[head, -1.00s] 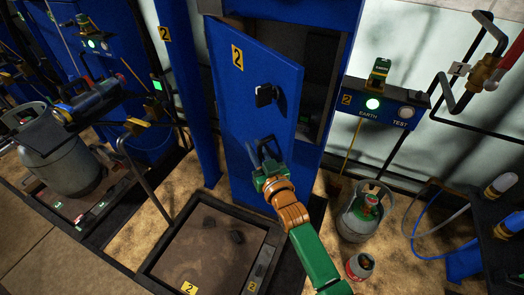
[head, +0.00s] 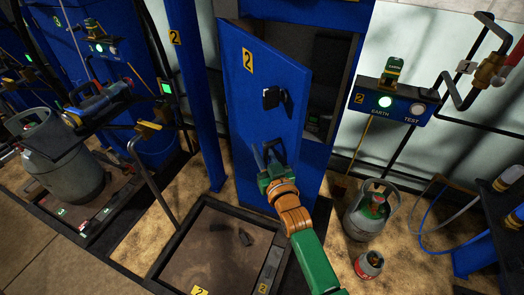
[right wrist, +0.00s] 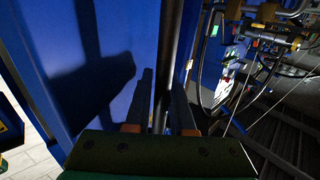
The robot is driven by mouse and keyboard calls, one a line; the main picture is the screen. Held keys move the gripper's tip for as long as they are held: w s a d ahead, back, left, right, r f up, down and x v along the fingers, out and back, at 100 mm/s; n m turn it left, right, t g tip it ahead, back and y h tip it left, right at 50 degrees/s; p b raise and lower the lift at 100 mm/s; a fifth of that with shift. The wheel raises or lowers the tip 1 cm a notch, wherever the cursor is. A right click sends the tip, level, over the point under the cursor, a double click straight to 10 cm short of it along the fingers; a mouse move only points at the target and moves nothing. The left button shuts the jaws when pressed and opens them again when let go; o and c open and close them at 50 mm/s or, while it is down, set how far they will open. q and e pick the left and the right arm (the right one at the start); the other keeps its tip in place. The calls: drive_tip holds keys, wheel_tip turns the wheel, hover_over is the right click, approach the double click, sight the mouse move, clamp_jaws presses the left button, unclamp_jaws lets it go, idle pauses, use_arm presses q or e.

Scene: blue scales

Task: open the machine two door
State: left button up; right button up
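The machine two door (head: 265,120) is a blue panel with a yellow "2" label and a black handle (head: 271,97). It stands ajar in the head view, its right edge out from the blue cabinet (head: 315,165), whose dark interior shows to the right. My right gripper (head: 269,152), green with dark fingers, is in front of the door's lower half, below the handle. In the right wrist view its two fingers (right wrist: 159,105) are apart beside a blue panel, with a dark vertical edge behind the gap. Contact cannot be told. My left gripper is not in view.
A scale platform (head: 215,250) lies in front of the cabinet. To the right stand a grey gas cylinder (head: 362,222) and a small red-and-grey canister (head: 369,264). An EARTH/TEST box (head: 390,103) is on the wall. A blue post (head: 195,100) stands left of the door.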

sight(267, 162)
drive_tip(key=p+v, duration=0.1)
drive_tip(key=v, duration=0.6)
drive_tip(key=shift+s, duration=0.15)
drive_tip(key=shift+c, duration=1.1)
drive_tip(key=s+d+f+m+p, duration=0.1)
drive_tip(key=f, duration=0.1)
drive_tip(key=s+d+f+m+g+p, duration=0.1)
drive_tip(key=f, duration=0.1)
drive_tip(key=s+d+f+g+h+p, duration=0.1)
drive_tip(key=shift+f+m+p, duration=0.3)
drive_tip(key=shift+f+m, duration=0.1)
clamp_jaws()
drive_tip(key=s+d+r+m+t+h+p, duration=0.1)
drive_tip(key=s+d+r+m+p, duration=0.1)
drive_tip(key=d+r+m+p, duration=0.5)
drive_tip(key=s+d+r+m+t+h+p, duration=0.1)
drive_tip(key=s+d+r+m+p, duration=0.2)
drive_tip(key=r+m, duration=0.7)
drive_tip(key=w+a, duration=0.1)
drive_tip(key=w, duration=0.9)
drive_tip(key=shift+s+a+p, duration=0.3)
drive_tip(key=shift+s+a, duration=0.05)
drive_tip(key=shift+a, duration=0.3)
drive_tip(key=shift+s+a+p, duration=0.3)
drive_tip(key=shift+s+a, duration=0.05)
drive_tip(key=shift+a, duration=0.3)
drive_tip(key=shift+s+a+p, duration=0.3)
drive_tip(key=shift+s+a, duration=0.05)
drive_tip(key=shift+a, duration=0.25)
